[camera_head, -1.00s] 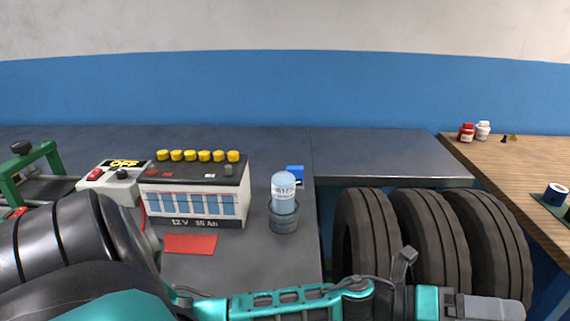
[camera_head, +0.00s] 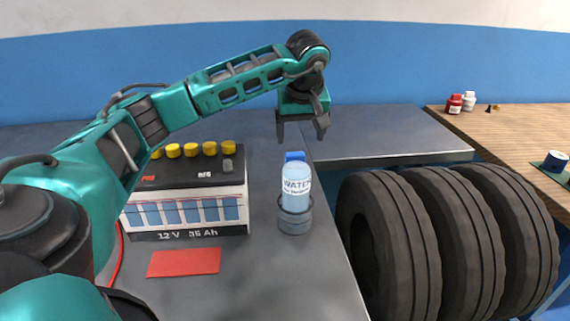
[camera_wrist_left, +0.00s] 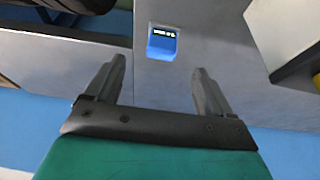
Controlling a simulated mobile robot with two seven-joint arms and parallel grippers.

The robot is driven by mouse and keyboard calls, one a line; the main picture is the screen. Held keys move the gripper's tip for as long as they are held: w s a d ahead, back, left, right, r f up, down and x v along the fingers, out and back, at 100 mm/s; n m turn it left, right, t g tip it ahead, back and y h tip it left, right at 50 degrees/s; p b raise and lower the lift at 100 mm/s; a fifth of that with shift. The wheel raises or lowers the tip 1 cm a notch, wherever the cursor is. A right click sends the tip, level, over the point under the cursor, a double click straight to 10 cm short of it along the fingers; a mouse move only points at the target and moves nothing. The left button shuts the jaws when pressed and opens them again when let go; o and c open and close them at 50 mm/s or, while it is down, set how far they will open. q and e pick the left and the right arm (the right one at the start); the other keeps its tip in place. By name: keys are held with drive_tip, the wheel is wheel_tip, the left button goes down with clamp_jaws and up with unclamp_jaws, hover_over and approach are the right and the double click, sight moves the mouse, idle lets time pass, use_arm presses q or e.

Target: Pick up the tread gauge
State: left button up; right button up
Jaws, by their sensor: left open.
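My left gripper (camera_head: 302,132) points down above and behind the gauge. Its two fingers are open and empty, and in the left wrist view the gauge is beyond the fingertips (camera_wrist_left: 160,70), apart from them. My right gripper is in neither view now.
A water bottle (camera_head: 296,187) stands in a grey cup (camera_head: 295,217) in front of the gauge. A battery (camera_head: 187,208) with yellow caps is to its left, and a red card (camera_head: 184,262) lies in front. Black tires (camera_head: 395,240) stand right. The bench's back right part (camera_head: 390,132) is clear.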

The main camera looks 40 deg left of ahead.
sight(295, 154)
use_arm(q)
drive_tip(key=shift+y, duration=0.3)
drive_tip(key=x, duration=0.3)
drive_tip(key=a+b+x, duration=0.1)
drive_tip(key=x, duration=0.2)
drive_tip(key=shift+a+f, duration=0.2)
drive_tip(key=x, duration=0.5)
drive_tip(key=shift+w+d+f+b, duration=0.15)
drive_tip(key=shift+w+f+b, duration=0.1)
drive_tip(key=shift+w+b, duration=0.1)
drive_tip(key=shift+f, duration=0.1)
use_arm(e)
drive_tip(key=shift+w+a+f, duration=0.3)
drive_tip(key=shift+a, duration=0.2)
use_arm(q)
drive_tip(key=shift+c, duration=0.4)
drive_tip(key=c, duration=1)
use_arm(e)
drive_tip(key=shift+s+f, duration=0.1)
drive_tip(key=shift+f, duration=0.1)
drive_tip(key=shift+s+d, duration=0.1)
